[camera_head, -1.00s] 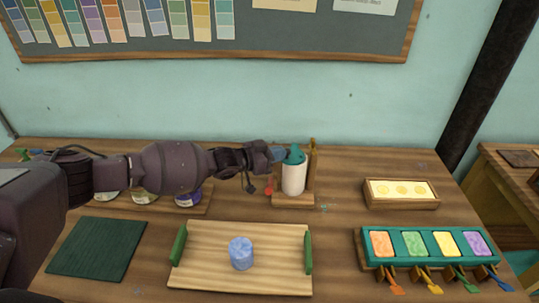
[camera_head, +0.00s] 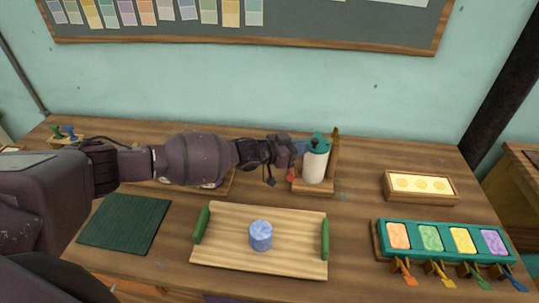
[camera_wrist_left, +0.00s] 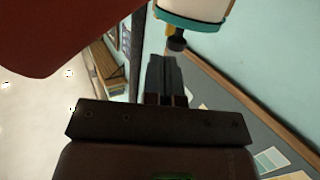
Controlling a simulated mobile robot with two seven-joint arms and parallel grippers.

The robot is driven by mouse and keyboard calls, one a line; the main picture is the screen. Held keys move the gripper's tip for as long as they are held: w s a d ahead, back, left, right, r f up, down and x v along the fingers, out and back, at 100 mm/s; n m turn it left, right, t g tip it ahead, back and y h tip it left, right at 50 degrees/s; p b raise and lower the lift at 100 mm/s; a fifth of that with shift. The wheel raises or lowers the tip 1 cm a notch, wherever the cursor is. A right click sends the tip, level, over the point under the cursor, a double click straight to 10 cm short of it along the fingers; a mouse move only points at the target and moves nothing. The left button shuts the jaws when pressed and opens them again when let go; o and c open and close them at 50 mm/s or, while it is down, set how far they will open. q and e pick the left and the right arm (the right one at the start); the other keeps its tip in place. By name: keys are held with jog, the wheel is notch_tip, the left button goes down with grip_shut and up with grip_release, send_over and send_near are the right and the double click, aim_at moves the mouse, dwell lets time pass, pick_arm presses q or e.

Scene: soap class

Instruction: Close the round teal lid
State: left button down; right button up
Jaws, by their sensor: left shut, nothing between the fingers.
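The round teal lid (camera_head: 317,140) lies over the top of a white upright cylinder (camera_head: 315,167) on a small wooden stand with a post behind it. Whether the lid is fully seated is too small to tell. My left gripper (camera_head: 298,148) is just left of the lid, at about its height, shut and empty. In the left wrist view, its fingers (camera_wrist_left: 165,72) point toward the white cylinder with the teal rim (camera_wrist_left: 190,24). A dark knob is close beyond the fingertips; contact cannot be told. My right gripper is not in view.
A wooden tray (camera_head: 225,257) with green handles holds a blue cylinder (camera_head: 260,236). A green mat (camera_head: 123,222) lies at left. A teal colour box (camera_head: 380,229) and a wooden box (camera_head: 391,196) are at right. My left arm hides part of a back-left rack.

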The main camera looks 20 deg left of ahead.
pick_arm(q)
jog(key=s+a+r, duration=0.2)
jog(key=s+a, duration=0.4)
jog(key=s, duration=0.3)
jog(key=shift+s, duration=0.25)
